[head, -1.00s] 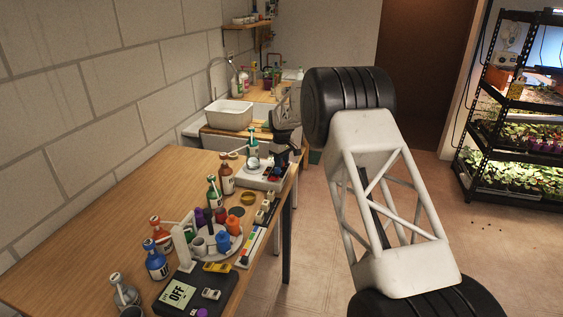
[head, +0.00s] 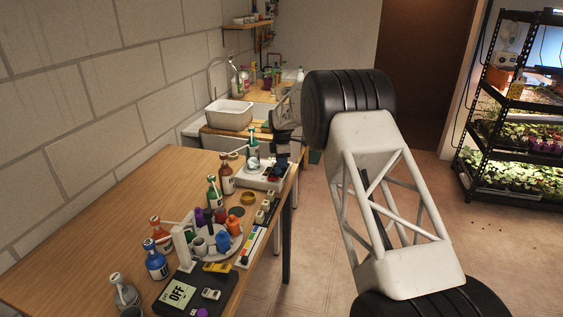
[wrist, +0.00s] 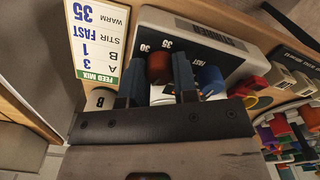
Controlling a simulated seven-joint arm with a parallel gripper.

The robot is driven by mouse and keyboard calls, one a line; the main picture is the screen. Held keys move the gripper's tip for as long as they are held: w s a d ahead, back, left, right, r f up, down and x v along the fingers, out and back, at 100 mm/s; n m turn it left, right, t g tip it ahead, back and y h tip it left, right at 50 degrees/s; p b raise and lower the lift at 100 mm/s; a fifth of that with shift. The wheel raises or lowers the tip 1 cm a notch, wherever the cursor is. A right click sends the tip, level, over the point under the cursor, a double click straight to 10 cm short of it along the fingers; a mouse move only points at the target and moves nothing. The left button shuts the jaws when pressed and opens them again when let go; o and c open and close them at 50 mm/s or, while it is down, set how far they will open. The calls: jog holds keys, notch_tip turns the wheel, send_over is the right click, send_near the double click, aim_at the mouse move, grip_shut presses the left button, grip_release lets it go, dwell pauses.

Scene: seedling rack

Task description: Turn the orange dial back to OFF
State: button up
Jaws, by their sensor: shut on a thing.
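The orange dial (wrist: 159,68) is on the front of a pale stirrer-warmer unit (wrist: 160,18). In the wrist view it sits between the two dark fingers of my gripper (wrist: 162,66), which is shut on it. A blue dial (wrist: 209,79) is just right of the right finger, apart from the grip. The unit's face shows 35, 30 and FAST upside down. I cannot read the orange dial's pointer. In the head view the unit (head: 256,181) stands at the table's right edge, with my gripper at its front; the orange dial cannot be made out there.
A FEED MIX card (wrist: 97,40) lies beside the unit. A green-topped bottle (head: 252,148) is at the unit. Several bottles, a round carousel (head: 222,252) and a black scale reading OFF (head: 210,292) crowd the nearer table. The table's left side (head: 110,220) is clear.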

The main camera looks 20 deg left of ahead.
jog(key=shift+n, duration=1.7)
jog(key=o, duration=0.9)
jog(key=shift+o, duration=0.2)
jog(key=shift+r, duration=3.9)
